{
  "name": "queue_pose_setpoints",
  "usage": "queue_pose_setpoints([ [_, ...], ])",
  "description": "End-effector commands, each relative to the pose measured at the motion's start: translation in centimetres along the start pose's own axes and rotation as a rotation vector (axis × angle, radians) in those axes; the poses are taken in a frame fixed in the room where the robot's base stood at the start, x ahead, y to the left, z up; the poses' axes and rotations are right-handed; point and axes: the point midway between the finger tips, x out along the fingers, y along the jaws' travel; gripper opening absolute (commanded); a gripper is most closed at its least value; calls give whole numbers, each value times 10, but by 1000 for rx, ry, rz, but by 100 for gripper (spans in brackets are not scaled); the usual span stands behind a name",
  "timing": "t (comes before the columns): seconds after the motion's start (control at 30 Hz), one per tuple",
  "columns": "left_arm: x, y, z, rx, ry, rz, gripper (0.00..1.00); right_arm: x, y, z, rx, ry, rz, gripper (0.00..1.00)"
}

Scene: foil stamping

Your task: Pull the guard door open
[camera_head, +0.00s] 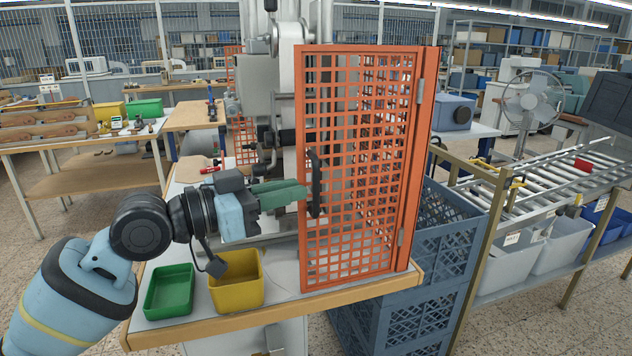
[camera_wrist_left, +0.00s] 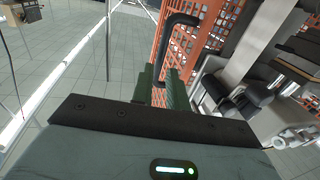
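The guard door (camera_head: 345,235) is an orange mesh panel in front of the press, hinged at its right edge. I cannot tell its exact angle. Its black upright handle (camera_head: 316,170) is near the left, free edge. My left gripper (camera_head: 306,189) reaches in from the left, with its green fingers at the handle's middle. In the left wrist view the black handle (camera_wrist_left: 181,20) runs down between the two green fingers (camera_wrist_left: 160,88), which are closed about it. The orange door (camera_wrist_left: 205,42) lies beyond. My right gripper is in neither view.
A green bin (camera_head: 169,292) and a yellow bin (camera_head: 237,283) stand on the worktable below my left arm. Blue crates (camera_head: 445,235) and a roller conveyor (camera_head: 545,185) are on the right. Open floor lies to the left.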

Motion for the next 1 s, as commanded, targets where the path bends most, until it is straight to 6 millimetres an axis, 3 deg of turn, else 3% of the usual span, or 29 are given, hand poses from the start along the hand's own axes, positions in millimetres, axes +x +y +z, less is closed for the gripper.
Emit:
queue_pose_setpoints([
  [0.2, 33, 1, -4, 3, 2, 1, 16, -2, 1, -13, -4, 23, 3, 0],
  [0.4, 50, 1, -2, 3, 2, 0, 16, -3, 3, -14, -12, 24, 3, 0],
  [0.73, 54, 0, -1, 2, 0, -1, 16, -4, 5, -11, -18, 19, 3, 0],
  [0.87, 53, 0, -1, 2, 0, -1, 0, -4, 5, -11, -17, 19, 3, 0],
  [1.0, 53, 0, 0, 2, 0, -1, 0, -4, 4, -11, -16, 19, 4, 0],
])
